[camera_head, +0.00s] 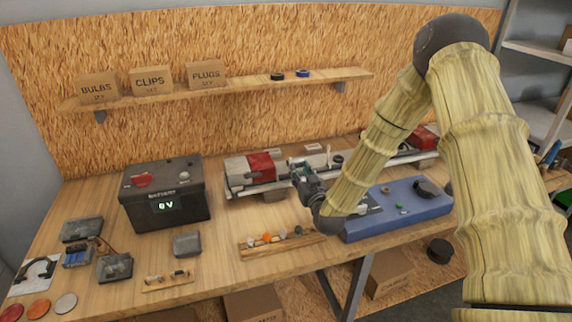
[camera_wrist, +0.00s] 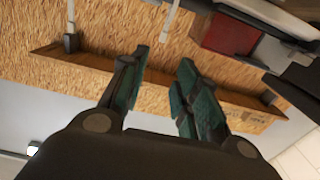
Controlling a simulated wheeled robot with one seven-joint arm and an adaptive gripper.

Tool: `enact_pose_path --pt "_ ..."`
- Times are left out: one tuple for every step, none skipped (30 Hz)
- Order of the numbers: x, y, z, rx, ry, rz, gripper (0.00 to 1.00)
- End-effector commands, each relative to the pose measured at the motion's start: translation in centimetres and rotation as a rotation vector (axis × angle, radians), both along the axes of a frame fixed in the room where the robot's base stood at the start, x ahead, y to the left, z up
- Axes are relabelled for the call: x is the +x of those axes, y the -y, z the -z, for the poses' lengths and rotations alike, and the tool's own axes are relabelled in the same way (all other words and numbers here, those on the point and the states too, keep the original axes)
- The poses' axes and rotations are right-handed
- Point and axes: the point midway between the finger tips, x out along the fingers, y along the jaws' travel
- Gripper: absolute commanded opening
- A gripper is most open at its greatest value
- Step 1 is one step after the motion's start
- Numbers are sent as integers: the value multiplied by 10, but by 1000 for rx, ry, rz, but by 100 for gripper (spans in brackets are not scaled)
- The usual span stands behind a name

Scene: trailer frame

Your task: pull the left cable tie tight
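My gripper (camera_head: 304,180) is in front of the trailer frame (camera_head: 318,160), just right of its left red-and-white block (camera_head: 261,165). In the wrist view my gripper (camera_wrist: 164,60) has its green fingers apart, with nothing between them. Two thin white strips, which look like cable tie tails, show at the top of the wrist view: one strip (camera_wrist: 70,18) at the left, another strip (camera_wrist: 170,22) just beyond the fingertip gap. The strips' upper ends are cut off by the picture edge. I cannot make out the ties in the head view.
A battery box (camera_head: 165,192) reading 0V stands left on the bench. A blue tray (camera_head: 395,222) lies right of my gripper, and a wooden strip of small parts (camera_head: 282,245) lies in front. A wall shelf (camera_head: 225,90) runs behind. A red block (camera_wrist: 230,35) shows in the wrist view.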

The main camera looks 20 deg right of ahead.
Motion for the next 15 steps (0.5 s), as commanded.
enact_pose_path --pt "0 1 13 0 0 1 31" --pt "0 1 16 0 0 1 31" --pt "0 1 19 0 0 1 31" --pt "0 1 20 0 0 1 31" --pt "0 0 22 0 0 1 31" --pt "0 -1 23 0 0 -1 31" --pt "1 -2 23 0 0 -2 31" --pt "2 -3 23 0 0 -3 31" --pt "4 -5 22 0 0 -5 31" --pt "7 -6 22 0 0 -7 31" --pt "9 -7 22 0 0 -8 31" --pt "13 -9 21 0 -1 -10 31" --pt "17 -10 21 0 -1 -11 31" --pt "21 -11 20 -1 0 -12 31" --pt "27 -12 20 -1 1 -12 31"
